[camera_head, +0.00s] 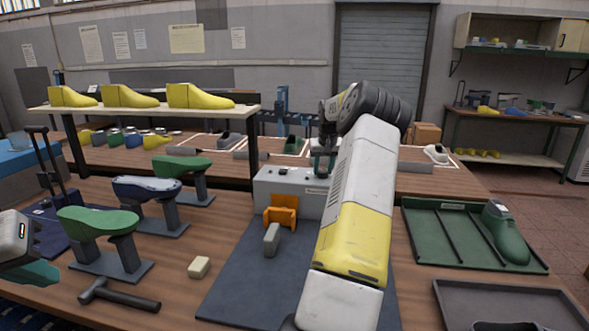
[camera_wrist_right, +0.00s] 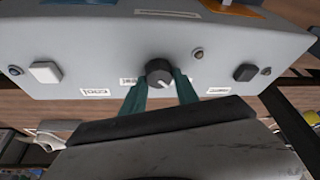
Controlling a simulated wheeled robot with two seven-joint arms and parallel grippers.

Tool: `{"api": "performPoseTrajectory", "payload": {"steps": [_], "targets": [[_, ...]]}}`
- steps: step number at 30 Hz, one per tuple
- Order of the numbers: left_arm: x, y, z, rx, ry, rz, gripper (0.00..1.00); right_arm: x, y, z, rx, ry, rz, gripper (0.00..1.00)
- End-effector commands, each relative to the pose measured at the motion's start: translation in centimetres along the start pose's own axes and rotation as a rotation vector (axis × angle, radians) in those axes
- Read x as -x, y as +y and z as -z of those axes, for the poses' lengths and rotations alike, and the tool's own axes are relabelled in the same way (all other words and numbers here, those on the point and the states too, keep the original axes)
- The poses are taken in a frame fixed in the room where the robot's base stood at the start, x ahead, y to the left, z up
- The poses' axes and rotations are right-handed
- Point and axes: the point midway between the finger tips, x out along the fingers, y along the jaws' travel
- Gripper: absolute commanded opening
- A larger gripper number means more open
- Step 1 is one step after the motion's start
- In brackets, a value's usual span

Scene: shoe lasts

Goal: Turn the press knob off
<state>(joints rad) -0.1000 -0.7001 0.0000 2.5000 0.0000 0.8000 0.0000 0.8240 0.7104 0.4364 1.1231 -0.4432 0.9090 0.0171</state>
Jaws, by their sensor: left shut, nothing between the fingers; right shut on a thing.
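The press knob (camera_wrist_right: 159,72) is a round black knob with a pale pointer mark, on the face of a light grey control box (camera_wrist_right: 90,40). My right gripper (camera_wrist_right: 161,88) has its two green fingers shut on the knob, one on each side. In the head view, the grey box (camera_head: 268,190) stands at the back of the dark mat, and my right gripper (camera_head: 322,162) is at its top; the knob is not clear there. My left gripper (camera_head: 38,272) is at the left edge, partly cut off, shut and empty.
A white button (camera_wrist_right: 45,72) and a black button (camera_wrist_right: 246,72) flank the knob. An orange holder (camera_head: 282,212) stands before the box. Green shoe-last stands (camera_head: 110,245), a hammer (camera_head: 118,294) and a beige block (camera_head: 199,267) are left; a green tray (camera_head: 445,245) is right.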

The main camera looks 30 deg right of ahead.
Motion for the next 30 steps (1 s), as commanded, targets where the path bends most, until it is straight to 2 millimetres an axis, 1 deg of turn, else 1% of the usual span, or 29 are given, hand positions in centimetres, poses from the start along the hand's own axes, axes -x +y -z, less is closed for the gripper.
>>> {"api": "performPoseTrajectory", "payload": {"steps": [3, 10, 11, 12, 14, 24, 26, 29, 30], "targets": [[0.0, 0.0, 0.0, 0.000, 0.000, 0.000, 0.00, 0.0, 0.0, 0.0, 0.028, -0.001, 0.012, 0.00], [0.0, 0.0, 0.0, 0.000, 0.000, 0.000, 0.00, 0.0, 0.0, 0.0, 0.031, 0.000, 0.013, 0.00], [0.0, 0.0, 0.0, 0.000, 0.000, 0.000, 0.00, 0.0, 0.0, 0.0, 0.031, 0.000, 0.013, 0.38], [0.0, 0.0, 0.0, 0.000, 0.000, 0.000, 0.00, 0.0, 0.0, 0.0, 0.031, 0.000, 0.013, 0.46], [0.0, 0.0, 0.0, 0.000, 0.000, 0.000, 0.00, 0.0, 0.0, 0.0, 0.031, 0.000, 0.012, 0.58], [0.0, 0.0, 0.0, 0.000, 0.000, 0.000, 0.00, 0.2, 0.0, 0.0, 0.030, 0.001, 0.012, 0.58], [0.0, 0.0, 0.0, 0.000, 0.000, 0.000, 0.00, 0.7, 0.0, 0.1, 0.030, 0.002, 0.011, 0.58], [0.0, 0.0, 0.0, 0.000, 0.000, 0.000, 0.00, 2.1, 0.1, 0.1, 0.031, 0.003, 0.010, 0.58], [0.0, 0.0, 0.0, 0.000, 0.000, 0.000, 0.00, 2.8, 0.1, 0.1, 0.030, 0.004, 0.010, 0.58]]}}
